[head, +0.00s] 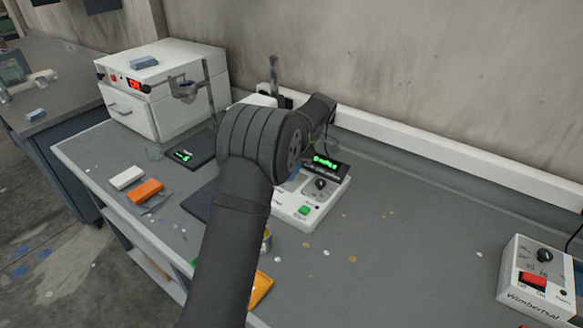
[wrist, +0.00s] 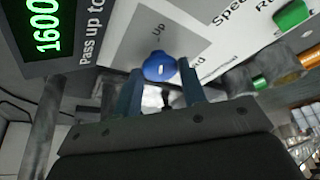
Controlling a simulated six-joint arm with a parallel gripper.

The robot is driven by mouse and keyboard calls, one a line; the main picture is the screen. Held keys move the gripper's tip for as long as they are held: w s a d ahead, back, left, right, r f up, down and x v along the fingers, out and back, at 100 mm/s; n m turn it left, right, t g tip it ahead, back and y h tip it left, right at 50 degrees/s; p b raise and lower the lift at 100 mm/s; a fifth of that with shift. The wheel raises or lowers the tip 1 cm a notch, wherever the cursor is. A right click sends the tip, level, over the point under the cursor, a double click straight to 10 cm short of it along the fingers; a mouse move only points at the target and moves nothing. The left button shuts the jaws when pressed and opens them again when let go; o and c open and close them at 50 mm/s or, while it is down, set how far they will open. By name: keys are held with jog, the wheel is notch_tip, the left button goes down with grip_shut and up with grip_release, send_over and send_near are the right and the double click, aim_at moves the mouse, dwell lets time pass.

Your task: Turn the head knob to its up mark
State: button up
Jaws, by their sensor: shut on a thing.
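In the wrist view a blue knob (wrist: 158,62) with a small white mark sits on a grey patch of the panel, just below the printed word "Up". Which way the mark points I cannot tell. My gripper (wrist: 161,73) has one finger on each side of this knob and is shut on it. In the head view my arm hides the gripper and this knob. In the wrist view the display (wrist: 47,33) reads 1600.
A white oven box (head: 160,90) stands at the back left. An orange block (head: 145,191) and a white block (head: 127,177) lie on the left of the bench. A control box (head: 540,280) with a red switch is at the right.

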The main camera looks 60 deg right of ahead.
jog(key=o, duration=1)
jog(key=v, duration=1.7)
jog(key=shift+s+d+r, duration=0.1)
jog(key=shift+s+r, duration=0.05)
jog(key=x, duration=1.7)
jog(key=shift+w+f, duration=0.2)
jog(key=shift+r, duration=0.15)
